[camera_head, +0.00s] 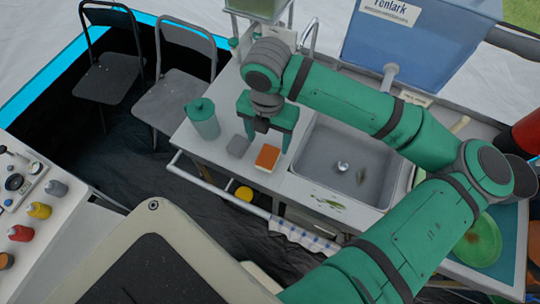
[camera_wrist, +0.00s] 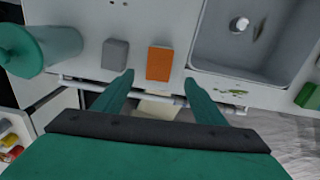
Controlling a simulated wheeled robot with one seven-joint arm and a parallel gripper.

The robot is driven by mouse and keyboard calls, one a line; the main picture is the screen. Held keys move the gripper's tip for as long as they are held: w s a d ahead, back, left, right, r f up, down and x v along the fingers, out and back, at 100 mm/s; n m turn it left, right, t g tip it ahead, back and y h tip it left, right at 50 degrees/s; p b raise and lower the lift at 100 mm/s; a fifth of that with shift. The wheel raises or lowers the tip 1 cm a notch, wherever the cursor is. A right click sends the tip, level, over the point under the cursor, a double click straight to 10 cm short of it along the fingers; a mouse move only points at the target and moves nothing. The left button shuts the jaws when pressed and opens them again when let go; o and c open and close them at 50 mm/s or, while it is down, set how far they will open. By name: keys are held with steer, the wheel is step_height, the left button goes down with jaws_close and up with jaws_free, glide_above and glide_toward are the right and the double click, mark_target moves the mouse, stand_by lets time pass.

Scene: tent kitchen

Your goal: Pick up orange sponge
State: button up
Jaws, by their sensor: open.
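The orange sponge (camera_head: 267,157) lies on the counter (camera_head: 225,180), left of the sink, near the front edge. In the wrist view the sponge (camera_wrist: 159,63) is ahead of my gripper (camera_wrist: 158,82), between the lines of the two fingers. My gripper (camera_head: 271,146) is open and empty, with green fingers apart above the counter close to the sponge. In the wrist view the sponge lies just beyond the fingertips. I cannot tell the exact height of the fingertips above it.
A grey block (camera_head: 238,146) lies just left of the sponge. A green-lidded canister (camera_head: 202,119) stands farther left. The sink (camera_head: 340,160) is to the right. A rail (camera_head: 215,189) runs along the counter's front. A green object (camera_wrist: 308,95) sits right of the sink.

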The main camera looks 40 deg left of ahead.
mark_target(268, 156)
steer(key=f, duration=0.3)
steer(key=shift+s+a+f, duration=0.15)
steer(key=shift+s+f, duration=0.1)
steer(key=shift+s, duration=0.05)
steer(key=shift+w+f, duration=0.15)
steer(key=shift+f, duration=1.15)
steer(key=shift+w+f, duration=0.1)
steer(key=shift+f, duration=1.15)
steer(key=c, duration=1.2)
steer(key=shift+r, duration=0.1)
